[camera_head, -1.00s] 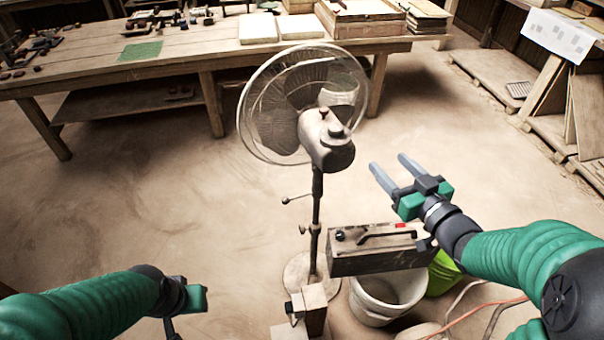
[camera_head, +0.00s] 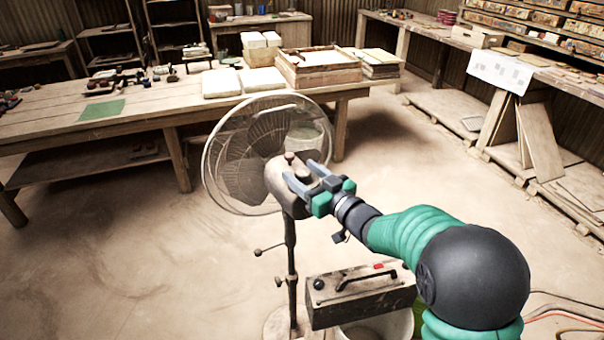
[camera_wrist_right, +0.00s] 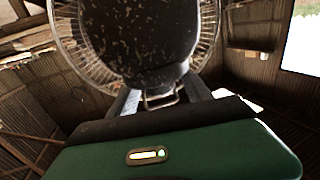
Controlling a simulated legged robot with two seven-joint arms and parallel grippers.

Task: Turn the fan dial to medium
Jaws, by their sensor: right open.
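The standing fan (camera_head: 221,165) is in the middle of the head view, with a wire cage and a worn motor housing (camera_head: 276,184). On top of the housing are a small knob (camera_head: 290,157) and, close behind it, a dial (camera_head: 302,173). The dial's setting is too small to read. My right gripper (camera_head: 300,174) is open at the rear of the housing, its fingers to either side of the dial; contact cannot be told. In the right wrist view the speckled dark housing (camera_wrist_right: 140,40) fills the top centre, beyond the fingers. My left gripper is out of view.
A worn metal box (camera_head: 350,297) with a handle and red switch stands below my right arm, above a white bucket (camera_head: 385,328). A long wooden table (camera_head: 150,122) with boards and tools stands behind the fan. The floor at left is clear.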

